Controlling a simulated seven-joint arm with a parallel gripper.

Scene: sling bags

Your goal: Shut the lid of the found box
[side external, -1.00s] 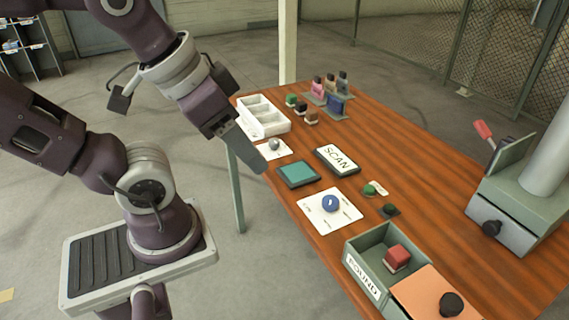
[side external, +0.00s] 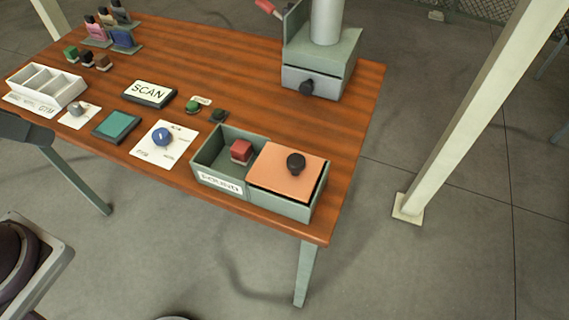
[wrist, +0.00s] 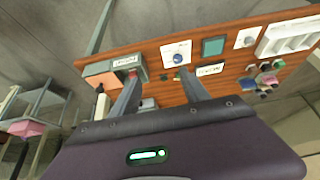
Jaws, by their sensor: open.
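The found box (side external: 285,207) is a grey-green box with a white label at the table's front right corner. Its orange lid (side external: 280,183) with a black knob (side external: 296,162) lies over the right half. The left half is uncovered, and a red block (side external: 241,151) sits inside it. The lid also shows in the wrist view (wrist: 101,80). My gripper (wrist: 158,75) is open and empty in the wrist view, pointing toward the table with the box beyond its left finger. In the side external view only a dark part of my arm shows at the left edge.
A white divided tray (side external: 47,84) is at the far left.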

